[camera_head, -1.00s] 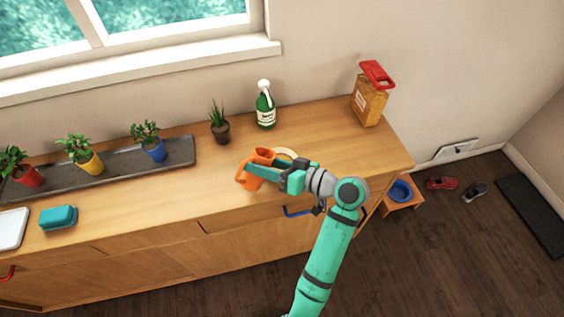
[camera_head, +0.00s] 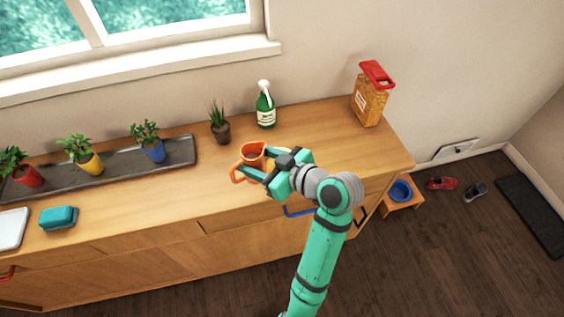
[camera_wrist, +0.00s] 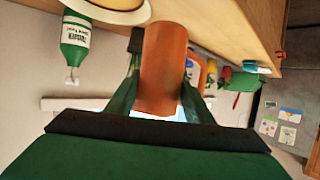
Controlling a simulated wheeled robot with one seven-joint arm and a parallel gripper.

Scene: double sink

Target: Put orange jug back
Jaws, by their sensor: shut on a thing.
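The orange jug (camera_head: 252,157) is in my gripper (camera_head: 262,172) above the wooden counter, near its front edge. Its open mouth faces up toward the head camera and its handle points left. In the wrist view the jug (camera_wrist: 162,68) stands between the two green fingers of my gripper (camera_wrist: 160,105), which are shut on it. I cannot tell whether the jug touches the counter.
A green spray bottle (camera_head: 265,108) and a small potted plant (camera_head: 220,127) stand behind the jug. A red-topped container (camera_head: 369,98) is at the right end. A dark tray (camera_head: 181,152) with potted plants and a teal sponge (camera_head: 58,217) are left.

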